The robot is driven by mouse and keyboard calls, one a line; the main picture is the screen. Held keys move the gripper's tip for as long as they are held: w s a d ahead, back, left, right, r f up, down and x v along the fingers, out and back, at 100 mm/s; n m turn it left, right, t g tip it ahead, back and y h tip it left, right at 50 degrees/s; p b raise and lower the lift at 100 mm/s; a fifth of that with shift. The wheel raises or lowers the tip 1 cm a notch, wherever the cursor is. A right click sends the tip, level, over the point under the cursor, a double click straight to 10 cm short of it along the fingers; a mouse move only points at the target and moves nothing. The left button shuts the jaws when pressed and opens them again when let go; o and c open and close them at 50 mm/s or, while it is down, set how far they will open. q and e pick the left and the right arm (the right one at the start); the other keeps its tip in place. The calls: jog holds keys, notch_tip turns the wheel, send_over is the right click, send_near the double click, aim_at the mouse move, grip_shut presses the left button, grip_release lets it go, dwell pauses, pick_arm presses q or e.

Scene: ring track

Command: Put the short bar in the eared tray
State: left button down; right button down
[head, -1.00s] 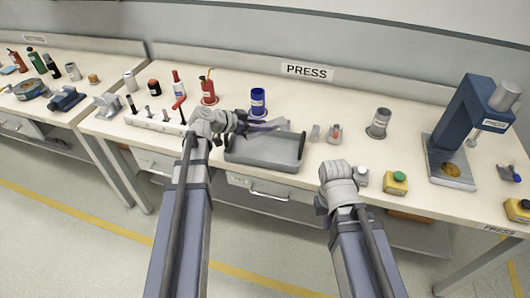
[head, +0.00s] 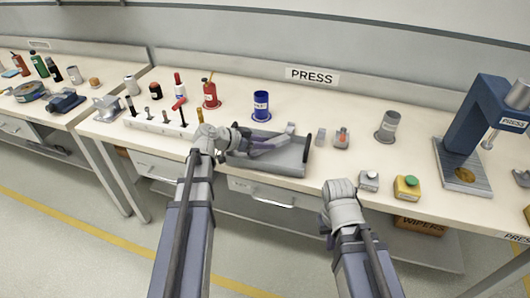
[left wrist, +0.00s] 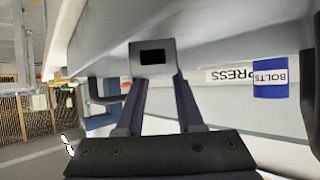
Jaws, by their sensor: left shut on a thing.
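The grey tray (head: 265,166) lies on the bench's front part in the head view. It is shallow, with raised walls; part of it is behind my left gripper. My left gripper (head: 284,138) reaches over the tray from its left side, fingers pointing right. It is shut on the short bar (head: 291,129), a light grey piece at the fingertips. In the left wrist view the bar (left wrist: 152,52) shows a square end with a dark opening, between both fingers. I cannot tell whether it touches the tray. My right gripper (head: 342,203) is at the bench's front edge; its fingers are hidden.
A blue bolts can (head: 261,105) stands behind the tray. A tool rack (head: 160,123) is at the left. A yellow button box (head: 407,187) and the press (head: 470,130) are at the right.

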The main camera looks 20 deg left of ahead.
pick_arm(q)
jog(key=shift+f+b, duration=1)
jog(key=shift+f, duration=0.4)
jog(key=shift+f, duration=0.15)
jog(key=c, duration=0.5)
grip_release()
jog(key=shift+c, duration=0.2)
jog(key=shift+r, duration=0.3)
jog(key=p+v, duration=0.5)
jog(key=v, duration=0.5)
jog(key=shift+s+a, duration=0.2)
jog(key=shift+s+a+r+p, duration=0.3)
jog(key=shift+s+a+p, duration=0.1)
jog(key=shift+s+a, duration=0.05)
